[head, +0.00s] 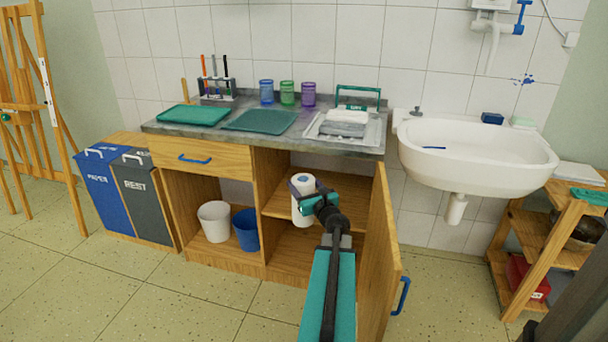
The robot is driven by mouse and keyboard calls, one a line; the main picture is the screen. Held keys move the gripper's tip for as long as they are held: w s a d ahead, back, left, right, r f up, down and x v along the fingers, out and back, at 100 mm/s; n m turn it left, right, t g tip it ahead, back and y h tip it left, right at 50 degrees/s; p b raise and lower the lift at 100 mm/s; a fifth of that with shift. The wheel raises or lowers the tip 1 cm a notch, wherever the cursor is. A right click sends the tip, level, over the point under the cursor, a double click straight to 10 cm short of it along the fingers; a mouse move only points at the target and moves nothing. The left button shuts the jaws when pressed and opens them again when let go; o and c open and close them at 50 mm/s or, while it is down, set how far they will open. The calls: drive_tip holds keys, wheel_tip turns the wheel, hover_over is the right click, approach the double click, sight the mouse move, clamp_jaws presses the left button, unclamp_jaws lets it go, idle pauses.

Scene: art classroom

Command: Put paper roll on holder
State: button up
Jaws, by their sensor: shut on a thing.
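The white paper roll (302,212) stands upright inside the open right compartment of the wooden cabinet, at its upper shelf level. I cannot tell whether the roll's bottom touches the shelf (282,205). An upright wooden peg (184,91) stands at the back left of the counter; it looks like the roll holder, but its base is hidden behind the green tray.
The open cabinet door (378,265) stands close to the right of my arm. The counter (205,131) holds green trays (194,115), jars (287,94), a brush rack (217,92) and a metal tray (375,131). A sink (470,145) is at right, bins (108,192) at left.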

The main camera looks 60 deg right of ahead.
drive_tip(key=w+a+r+n+t+y, duration=0.1)
drive_tip(key=w+a+n+y, duration=0.25)
drive_tip(key=w+a, duration=0.45)
drive_tip(key=w+a+r+n+t+y, duration=0.15)
drive_tip(key=w+a+y, duration=0.35)
drive_tip(key=a, duration=0.7)
drive_tip(key=w+a+r+n+y, duration=0.2)
drive_tip(key=w+a+n+y, duration=0.15)
drive_tip(key=w+a, duration=0.45)
drive_tip(key=s+a+r+n+g+y, duration=0.1)
drive_tip(key=a+n+g+y, duration=0.2)
drive_tip(key=a, duration=1.5)
drive_tip(key=s+a+n+g+y, duration=0.1)
drive_tip(key=a+n+g+y, duration=0.3)
drive_tip(key=a+y, duration=0.5)
drive_tip(key=a+n, duration=0.2)
drive_tip(key=a, duration=0.8)
drive_tip(key=shift+s+r+y, duration=0.15)
drive_tip(key=shift+r+y, duration=0.15)
drive_tip(key=shift+r, duration=0.1)
